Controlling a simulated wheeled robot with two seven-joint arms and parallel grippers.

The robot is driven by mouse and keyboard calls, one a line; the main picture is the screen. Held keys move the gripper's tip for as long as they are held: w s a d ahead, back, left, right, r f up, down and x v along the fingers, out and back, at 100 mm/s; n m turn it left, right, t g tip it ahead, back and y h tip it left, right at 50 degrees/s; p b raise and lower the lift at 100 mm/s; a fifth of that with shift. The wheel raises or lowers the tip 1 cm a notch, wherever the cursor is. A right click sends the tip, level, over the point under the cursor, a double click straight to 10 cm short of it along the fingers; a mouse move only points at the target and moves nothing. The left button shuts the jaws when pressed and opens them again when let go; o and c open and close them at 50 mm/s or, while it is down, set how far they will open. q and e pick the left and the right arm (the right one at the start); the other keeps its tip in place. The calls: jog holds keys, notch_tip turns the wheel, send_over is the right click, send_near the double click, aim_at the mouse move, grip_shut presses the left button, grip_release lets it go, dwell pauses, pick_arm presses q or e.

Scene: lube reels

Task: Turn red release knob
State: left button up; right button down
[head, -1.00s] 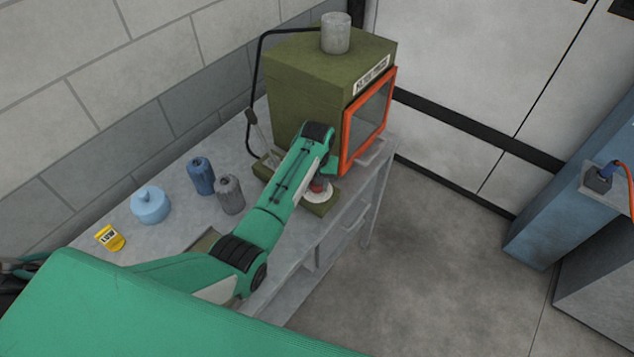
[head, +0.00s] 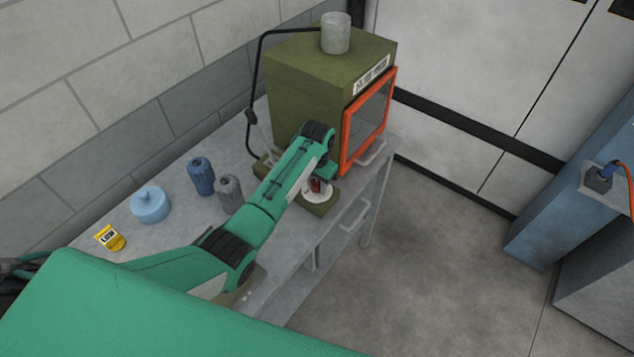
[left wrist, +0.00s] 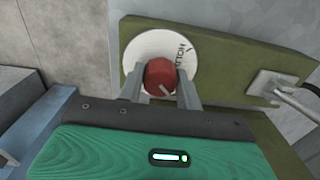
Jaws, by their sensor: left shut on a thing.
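The red release knob (left wrist: 161,77) sits on a round white dial plate (left wrist: 140,50) on an olive green panel (left wrist: 225,52). My left gripper (left wrist: 161,88) has its two fingers on either side of the knob and is shut on it. A pale pointer line on the knob slants in the left wrist view. In the head view the red knob (head: 315,186) shows only in part beside my left wrist, and the white dial (head: 318,197) shows below it. My right gripper does not show clearly in the head view.
An olive box with an orange-framed window (head: 368,120) stands behind the panel on the grey bench (head: 150,232). A metal lever (left wrist: 292,92) is beside the dial.

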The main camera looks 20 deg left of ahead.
aim_at(317, 182)
pick_arm(q)
jog(key=o, duration=1)
jog(key=shift+r, duration=0.25)
notch_tip(317, 182, up, 13)
jog(key=b, duration=0.2)
jog(key=shift+r, duration=0.15)
